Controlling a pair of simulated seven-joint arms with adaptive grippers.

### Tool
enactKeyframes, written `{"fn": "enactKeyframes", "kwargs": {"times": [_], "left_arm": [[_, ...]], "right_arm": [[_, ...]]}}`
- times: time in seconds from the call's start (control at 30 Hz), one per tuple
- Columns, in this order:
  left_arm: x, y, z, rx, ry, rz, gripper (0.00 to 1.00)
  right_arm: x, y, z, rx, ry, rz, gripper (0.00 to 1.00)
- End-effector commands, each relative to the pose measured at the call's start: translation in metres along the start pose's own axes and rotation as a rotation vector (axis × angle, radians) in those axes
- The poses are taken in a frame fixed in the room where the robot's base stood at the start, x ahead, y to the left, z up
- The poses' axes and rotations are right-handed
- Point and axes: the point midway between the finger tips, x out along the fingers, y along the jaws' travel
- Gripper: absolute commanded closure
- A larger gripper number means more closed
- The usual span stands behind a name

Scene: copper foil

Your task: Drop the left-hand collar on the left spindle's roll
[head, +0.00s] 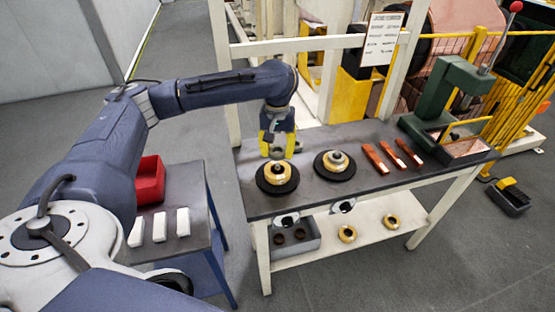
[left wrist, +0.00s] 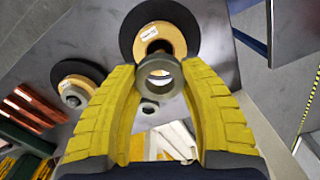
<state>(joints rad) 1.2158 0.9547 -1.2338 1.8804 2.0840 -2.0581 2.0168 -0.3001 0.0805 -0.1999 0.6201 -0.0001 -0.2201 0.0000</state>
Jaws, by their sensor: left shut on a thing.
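My left gripper (head: 277,150) is above the left spindle's roll (head: 277,173), a brass-coloured ring on a black disc. In the left wrist view the gripper (left wrist: 160,76) is shut on a grey collar (left wrist: 158,88) with a round hole. Beyond the collar, the left roll (left wrist: 160,33) shows with a white label and a dark centre. The collar is held apart from the roll and overlaps its edge in that view; the exact gap is unclear. My right gripper is not in view.
A second roll (head: 335,162) with grey metal at its centre stands to the right on the bench (head: 300,203). Copper bars (head: 392,154) and a green press (head: 445,98) are further right. A red bin (head: 150,180) stands left.

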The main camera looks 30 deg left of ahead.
Motion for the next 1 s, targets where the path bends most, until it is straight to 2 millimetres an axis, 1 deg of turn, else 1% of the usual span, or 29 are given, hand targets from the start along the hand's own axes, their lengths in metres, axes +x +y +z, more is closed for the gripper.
{"fn": "enactKeyframes", "kwargs": {"times": [0.17,0.4,0.5,1.0], "left_arm": [[0.007,0.0,0.0,0.0,0.0,0.0,0.94],[0.032,0.0,0.0,-0.001,-0.001,-0.001,0.94],[0.038,0.0,0.0,0.0,-0.001,0.0,0.94],[0.043,0.0,0.0,0.0,0.001,0.0,0.94]], "right_arm": [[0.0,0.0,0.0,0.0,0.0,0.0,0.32],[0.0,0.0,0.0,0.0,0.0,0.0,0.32],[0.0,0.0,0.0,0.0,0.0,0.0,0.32],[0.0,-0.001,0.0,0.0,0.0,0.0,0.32]]}}
